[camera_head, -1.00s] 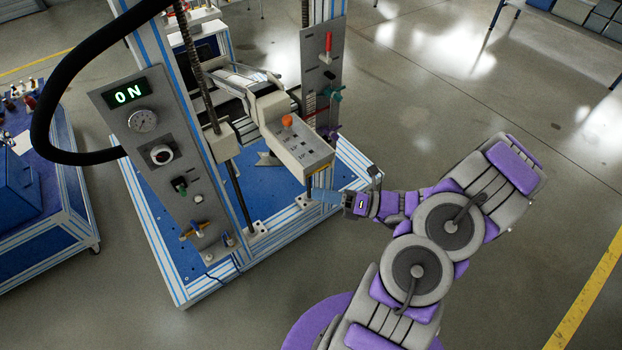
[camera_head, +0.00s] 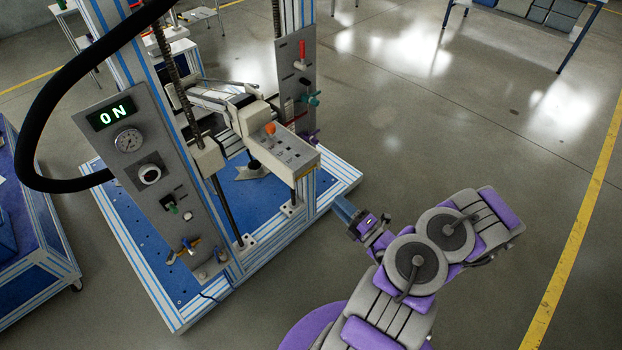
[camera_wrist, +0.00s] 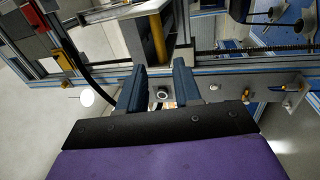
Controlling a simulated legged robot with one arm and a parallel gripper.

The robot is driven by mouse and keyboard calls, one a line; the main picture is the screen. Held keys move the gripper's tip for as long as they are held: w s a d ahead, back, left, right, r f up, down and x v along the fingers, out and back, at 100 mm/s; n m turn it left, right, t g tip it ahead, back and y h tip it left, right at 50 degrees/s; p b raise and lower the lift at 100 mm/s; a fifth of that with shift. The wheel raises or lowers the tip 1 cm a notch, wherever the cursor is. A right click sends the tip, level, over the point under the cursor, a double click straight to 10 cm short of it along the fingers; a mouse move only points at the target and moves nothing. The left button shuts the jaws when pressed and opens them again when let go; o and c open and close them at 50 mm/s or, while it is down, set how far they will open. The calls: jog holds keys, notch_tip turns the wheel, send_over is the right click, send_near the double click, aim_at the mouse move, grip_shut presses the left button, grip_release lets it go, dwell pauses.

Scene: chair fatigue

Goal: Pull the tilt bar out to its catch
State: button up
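My gripper (camera_head: 343,208) is in front of the test frame's right side, clear of it in the head view. In the wrist view its two blue fingers (camera_wrist: 159,90) are spread apart with nothing between them; a round fitting shows in the gap behind. I cannot tell for certain which part is the tilt bar. The right panel (camera_head: 297,75) carries a red handle (camera_head: 302,55), a teal knob (camera_head: 311,98), a thin red rod (camera_head: 296,118) and a purple knob (camera_head: 310,137). None of these is in my grip.
The left panel (camera_head: 150,195) has an ON display (camera_head: 111,113). The frame's blue base (camera_head: 245,195) stands low. Open floor (camera_head: 450,130) lies to the right.

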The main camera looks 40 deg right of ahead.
jog(key=b, duration=0.1)
send_near(302, 176)
jog(key=b+x, duration=0.1)
jog(key=x, duration=0.7)
jog(key=shift+w+d+f+b, duration=0.1)
jog(key=shift+w+b, duration=0.25)
jog(key=shift+w, duration=0.05)
jog(key=shift+d+f, duration=0.15)
jog(key=shift+d, duration=0.45)
jog(key=c, duration=0.5)
grip_shut()
jog(key=shift+a, duration=0.2)
